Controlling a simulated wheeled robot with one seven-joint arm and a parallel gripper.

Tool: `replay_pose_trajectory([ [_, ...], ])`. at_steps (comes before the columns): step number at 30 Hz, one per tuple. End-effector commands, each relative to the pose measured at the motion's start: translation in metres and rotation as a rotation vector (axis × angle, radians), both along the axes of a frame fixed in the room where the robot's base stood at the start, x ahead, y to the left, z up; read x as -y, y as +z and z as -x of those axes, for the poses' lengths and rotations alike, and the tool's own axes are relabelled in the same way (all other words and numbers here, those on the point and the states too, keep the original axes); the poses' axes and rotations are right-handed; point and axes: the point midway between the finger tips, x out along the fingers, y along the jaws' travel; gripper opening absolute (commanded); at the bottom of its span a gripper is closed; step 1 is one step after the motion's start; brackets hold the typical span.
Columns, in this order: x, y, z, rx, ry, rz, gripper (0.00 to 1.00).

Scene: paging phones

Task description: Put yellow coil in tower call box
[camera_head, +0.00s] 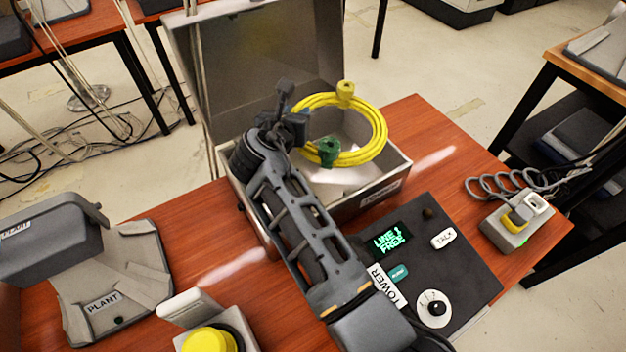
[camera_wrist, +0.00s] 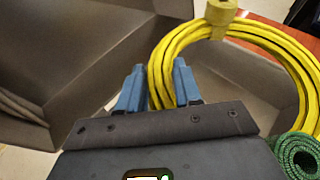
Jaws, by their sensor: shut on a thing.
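The yellow coil (camera_head: 376,122) is a ring of yellow cable with a yellow wrap at its far side and a green wrap at its near side. My gripper (camera_head: 292,122) is shut on the coil's left side. The wrist view shows the coil (camera_wrist: 306,62) between the blue fingertips of my gripper (camera_wrist: 160,88). The tower call box is an open grey metal box (camera_head: 400,165) with its lid (camera_head: 255,60) raised at the back. The coil is over the box opening; whether it touches the box cannot be told. My arm hides the box's left part.
A dark panel (camera_head: 455,265) marked TOWER with a lit display lies in front of the box. A grey PLANT phone (camera_head: 120,275) and a yellow button (camera_head: 208,340) are at left front. A power strip (camera_head: 515,228) with a coiled cord is at right on the red-brown table (camera_head: 435,130).

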Motion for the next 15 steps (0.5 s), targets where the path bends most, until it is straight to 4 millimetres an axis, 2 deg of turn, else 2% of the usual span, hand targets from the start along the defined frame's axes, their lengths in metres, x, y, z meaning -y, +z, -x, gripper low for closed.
replay_pose_trajectory([
  [3,-0.001,-0.013,0.0,0.001,0.001,0.002,0.0],
  [7,-0.001,-0.022,0.0,0.004,0.001,0.007,0.0],
  [15,-0.003,-0.022,0.001,0.003,-0.002,0.043,0.0],
])
